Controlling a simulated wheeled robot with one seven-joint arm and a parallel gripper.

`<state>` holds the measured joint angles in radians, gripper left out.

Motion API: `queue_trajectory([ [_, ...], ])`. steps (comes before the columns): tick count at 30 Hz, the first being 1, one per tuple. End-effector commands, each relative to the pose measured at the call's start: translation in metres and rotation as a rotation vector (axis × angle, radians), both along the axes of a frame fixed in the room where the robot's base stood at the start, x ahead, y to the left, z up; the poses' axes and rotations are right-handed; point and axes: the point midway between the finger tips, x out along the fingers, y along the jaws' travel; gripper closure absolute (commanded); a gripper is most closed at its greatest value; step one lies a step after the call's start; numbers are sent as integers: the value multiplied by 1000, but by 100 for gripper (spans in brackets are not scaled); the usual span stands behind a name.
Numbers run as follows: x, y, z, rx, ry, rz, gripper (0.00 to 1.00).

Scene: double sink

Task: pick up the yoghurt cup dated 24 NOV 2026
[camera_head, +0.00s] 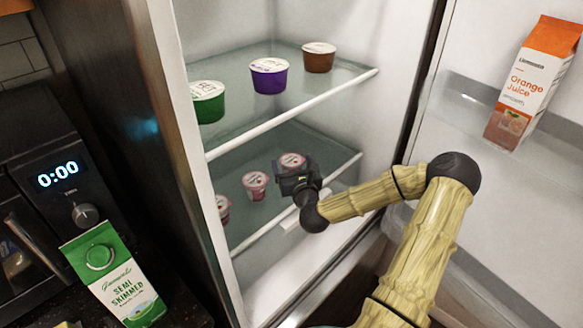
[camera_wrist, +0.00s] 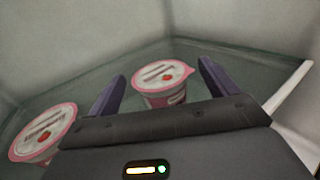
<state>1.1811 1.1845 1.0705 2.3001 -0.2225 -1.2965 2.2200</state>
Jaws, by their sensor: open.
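Several pink-and-white yoghurt cups stand on the lower fridge shelf. In the head view one is at the left (camera_head: 222,208), one in the middle (camera_head: 255,185), and one at the back right (camera_head: 291,163), partly behind my gripper (camera_head: 294,181). In the wrist view my gripper (camera_wrist: 162,92) is open, its two purple fingers on either side of one cup (camera_wrist: 162,84) that stands upright a little beyond or between them. Another cup (camera_wrist: 43,134) stands outside the left finger. The lid print is too small to read, so I cannot tell which cup bears 24 NOV 2026.
The upper glass shelf (camera_head: 240,118) holds a green, a purple (camera_head: 270,77) and a brown tub. The lower shelf's white front rail (camera_head: 296,206) runs below my wrist. An orange juice carton (camera_head: 527,90) stands in the open door at right. A semi-skimmed carton (camera_head: 113,277) stands outside, left.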

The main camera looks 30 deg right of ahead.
Motion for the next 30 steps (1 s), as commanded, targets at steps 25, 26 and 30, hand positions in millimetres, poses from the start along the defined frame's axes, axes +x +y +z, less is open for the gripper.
queue_trajectory([
  [25, 6, -1, 0, 1, 1, 1, 61],
  [26, 6, -1, 0, 1, 1, 1, 66],
  [30, 6, -1, 0, 1, 0, 1, 66],
])
